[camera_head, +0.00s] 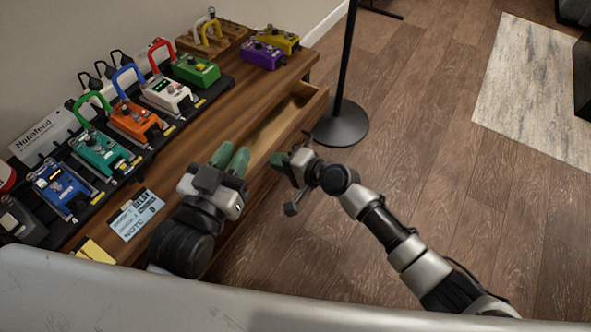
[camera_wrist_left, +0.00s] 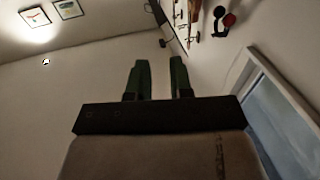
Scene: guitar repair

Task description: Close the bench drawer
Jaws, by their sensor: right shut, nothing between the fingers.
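The wooden bench drawer (camera_head: 302,122) stands pulled out from the right side of the workbench (camera_head: 182,135) in the head view. Its interior shows at the far end, and its near end is hidden behind my left gripper. My right gripper (camera_head: 281,158) is shut and empty beside the near part of the drawer front, on its outer side; I cannot tell whether it touches. My left gripper (camera_head: 232,158) is over the bench edge and near end of the drawer. Its green fingers are apart with nothing between them, as the left wrist view (camera_wrist_left: 160,80) also shows.
Several guitar pedals (camera_head: 135,120) with coloured cables stand on a black board on the bench. Purple (camera_head: 262,54) and yellow pedals sit at the far end. A black stand base (camera_head: 340,122) is on the floor beyond the drawer. Wooden floor right of the drawer is mostly clear.

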